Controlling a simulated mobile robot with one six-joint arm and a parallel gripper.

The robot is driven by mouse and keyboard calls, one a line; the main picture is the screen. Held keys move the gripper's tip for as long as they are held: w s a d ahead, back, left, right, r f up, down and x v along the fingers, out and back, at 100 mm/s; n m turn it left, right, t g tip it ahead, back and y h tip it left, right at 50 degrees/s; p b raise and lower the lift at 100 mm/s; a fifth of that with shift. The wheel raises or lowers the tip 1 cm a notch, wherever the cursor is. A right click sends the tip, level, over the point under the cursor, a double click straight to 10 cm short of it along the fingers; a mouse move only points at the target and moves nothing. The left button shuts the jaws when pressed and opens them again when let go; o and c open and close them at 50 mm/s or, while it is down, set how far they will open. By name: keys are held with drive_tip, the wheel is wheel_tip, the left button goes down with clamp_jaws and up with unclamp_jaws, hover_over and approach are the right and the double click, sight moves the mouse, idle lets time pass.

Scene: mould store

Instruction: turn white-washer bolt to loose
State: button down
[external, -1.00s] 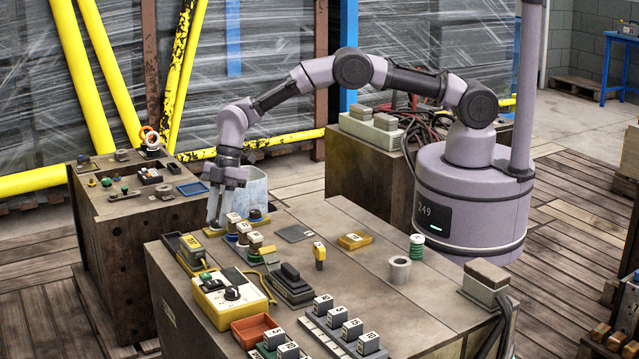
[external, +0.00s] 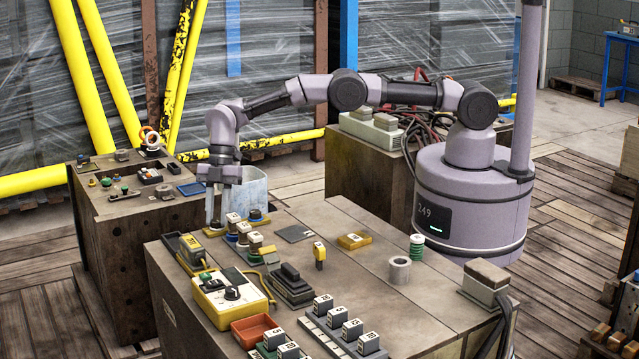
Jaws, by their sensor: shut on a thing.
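My gripper (external: 214,214) points down at the far left corner of the front bench and is shut on a dark bolt head (external: 215,226), which I take to be the white-washer bolt. Its washer is too small and too hidden by the fingers to make out. Several small fittings with coloured rings and numbered tags stand in a row just right of and nearer than the gripper, among them one with a blue ring (external: 231,238).
A pale bucket-like container (external: 255,190) stands just behind the gripper. A yellow control box (external: 230,298), a red tray (external: 256,331) and numbered blocks (external: 338,328) occupy the bench's near side. A second bench (external: 110,235) stands to the left.

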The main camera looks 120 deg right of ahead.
drive_tip(key=shift+f, duration=0.1)
drive_tip(key=c, duration=1.2)
unclamp_jaws()
drive_tip(key=shift+o, duration=0.2)
drive_tip(key=p+v, duration=0.6)
drive_tip(key=v, duration=1.1)
drive_tip(key=shift+r+p, duration=0.25)
drive_tip(key=shift+p, duration=0.05)
drive_tip(key=shift+s, duration=0.1)
